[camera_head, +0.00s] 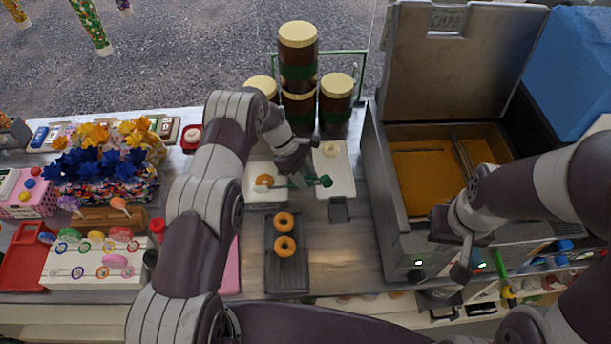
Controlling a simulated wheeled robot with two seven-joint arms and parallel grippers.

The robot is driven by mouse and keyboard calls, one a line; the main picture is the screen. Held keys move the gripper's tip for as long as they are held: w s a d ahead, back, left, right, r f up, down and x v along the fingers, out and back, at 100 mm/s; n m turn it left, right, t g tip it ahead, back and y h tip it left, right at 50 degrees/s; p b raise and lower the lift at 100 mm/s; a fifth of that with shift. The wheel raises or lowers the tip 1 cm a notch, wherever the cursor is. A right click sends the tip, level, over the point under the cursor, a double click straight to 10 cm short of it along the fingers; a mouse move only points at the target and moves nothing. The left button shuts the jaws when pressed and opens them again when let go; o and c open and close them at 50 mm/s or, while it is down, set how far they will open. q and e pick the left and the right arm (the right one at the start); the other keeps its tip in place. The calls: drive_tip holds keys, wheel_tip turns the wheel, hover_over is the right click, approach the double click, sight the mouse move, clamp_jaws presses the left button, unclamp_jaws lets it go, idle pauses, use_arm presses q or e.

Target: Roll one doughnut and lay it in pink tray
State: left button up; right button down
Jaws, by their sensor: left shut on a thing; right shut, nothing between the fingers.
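My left gripper (298,180) is over the white trays behind the dark tray, shut on a slim green tool with a round green knob (326,181). The tool's other end points toward a brown doughnut (264,181) in the left white tray (262,200); whether they touch is unclear. Two more brown doughnuts (284,221) (284,247) lie in the dark tray (286,280). A pale ring (331,150) lies in the right white tray (343,175). A pink strip, likely the pink tray (231,272), is mostly hidden by my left arm. My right gripper (462,272) is shut and empty before the fryer.
The fryer (400,220) stands open at right with its lid up. Lidded jars (298,60) stack at the back. A lollipop stand (95,262) and blue and yellow wrapped sweets (105,165) fill the left. Bare counter lies right of the dark tray.

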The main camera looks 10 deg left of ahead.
use_arm(q)
clamp_jaws()
drive_tip(key=shift+d, duration=0.1)
drive_tip(key=d, duration=0.1)
drive_tip(key=s+d, duration=0.1)
drive_tip(key=d, duration=0.2)
drive_tip(key=shift+s, duration=0.3)
drive_tip(key=shift+w+a+b, duration=0.15)
drive_tip(key=shift+w+a, duration=0.1)
drive_tip(key=shift+a, duration=0.3)
drive_tip(key=shift+w+a+b, duration=0.15)
drive_tip(key=shift+w+a, duration=0.05)
drive_tip(key=shift+a, duration=0.35)
